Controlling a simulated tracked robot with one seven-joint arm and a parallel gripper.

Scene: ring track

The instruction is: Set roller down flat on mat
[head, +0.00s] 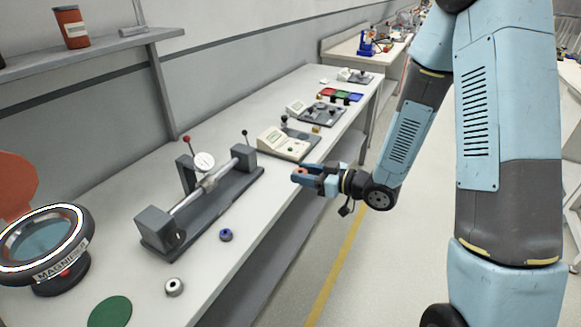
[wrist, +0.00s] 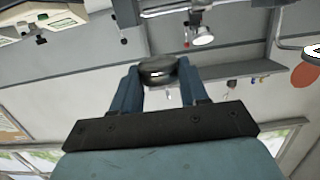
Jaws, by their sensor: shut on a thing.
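My gripper (head: 303,174) is in the air beside the front edge of the long bench, to the right of the measuring fixture. It is shut on the roller, a dark, shiny round piece (wrist: 157,70) between the fingertips in the wrist view. In the head view the fingers mostly hide the roller, and only a small reddish spot shows there. The green round mat (head: 110,311) lies flat on the near end of the bench, with nothing on it. The gripper is well apart from it, farther along the bench.
The measuring fixture (head: 202,205) and the magnifier (head: 45,245) are tall obstacles. A beige instrument (head: 286,143) stands farther back. The bench's front strip is partly clear.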

